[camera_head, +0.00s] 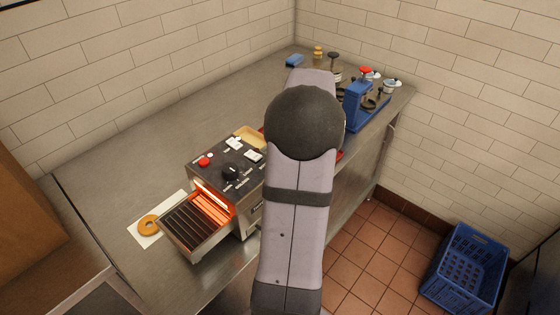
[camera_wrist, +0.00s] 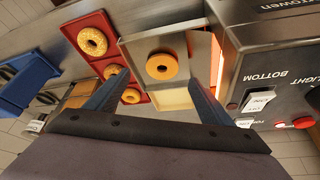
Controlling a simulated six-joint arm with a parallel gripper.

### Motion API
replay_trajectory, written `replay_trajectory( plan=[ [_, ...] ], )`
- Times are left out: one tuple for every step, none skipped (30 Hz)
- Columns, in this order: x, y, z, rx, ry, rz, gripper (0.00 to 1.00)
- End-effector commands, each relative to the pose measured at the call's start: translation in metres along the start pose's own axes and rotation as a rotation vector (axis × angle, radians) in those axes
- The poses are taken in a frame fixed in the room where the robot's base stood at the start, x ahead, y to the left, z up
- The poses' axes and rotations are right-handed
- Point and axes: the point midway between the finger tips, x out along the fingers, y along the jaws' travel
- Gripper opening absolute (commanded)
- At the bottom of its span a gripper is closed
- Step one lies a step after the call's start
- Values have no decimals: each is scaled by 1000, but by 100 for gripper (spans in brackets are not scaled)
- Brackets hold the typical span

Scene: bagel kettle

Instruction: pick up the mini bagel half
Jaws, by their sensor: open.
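In the wrist view, a small golden-brown bagel half (camera_wrist: 162,65) lies in a pale metal tray (camera_wrist: 132,47) beside the toaster. My gripper (camera_wrist: 158,82) is open and empty, its two fingers spread on either side of the view, with the bagel half between and beyond them. I cannot tell the height gap. In the head view my arm hides the gripper and this bagel half. Another ring-shaped bagel piece (camera_head: 148,224) lies on a white sheet (camera_head: 146,241) left of the toaster. Which piece is the mini half is not certain.
The toaster (camera_head: 222,165) has a glowing opening and a slatted conveyor; its switch panel (camera_wrist: 262,98) is close on the right. A red tray (camera_wrist: 71,28) with several bagels is on the left. A blue stand (camera_head: 355,105) is behind my arm; a blue crate (camera_head: 465,270) is on the floor.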

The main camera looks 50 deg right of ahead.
Motion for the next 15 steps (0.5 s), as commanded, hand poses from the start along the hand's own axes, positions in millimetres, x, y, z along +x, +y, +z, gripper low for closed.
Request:
replay_trajectory(
  plan=[
    [2,-1,0,0,-2,-1,75],
    [4,-1,0,0,-2,-1,75],
    [7,-1,0,0,-3,-2,75],
    [9,-1,0,0,-3,-2,75],
    [12,-1,0,0,-3,-2,75],
    [15,-1,0,1,-3,-1,75],
    [17,-1,0,1,-2,-1,75],
    [18,-1,0,1,-2,-1,75],
    [19,-1,0,0,-1,0,75],
    [20,-1,-1,0,0,0,75],
    [20,-1,-1,0,0,0,75],
    [20,-1,-1,0,0,0,75],
    [21,-2,-1,0,-1,0,75],
    [22,-2,-1,0,-1,0,75],
    [25,-2,-1,0,-2,-1,75]
  ],
)
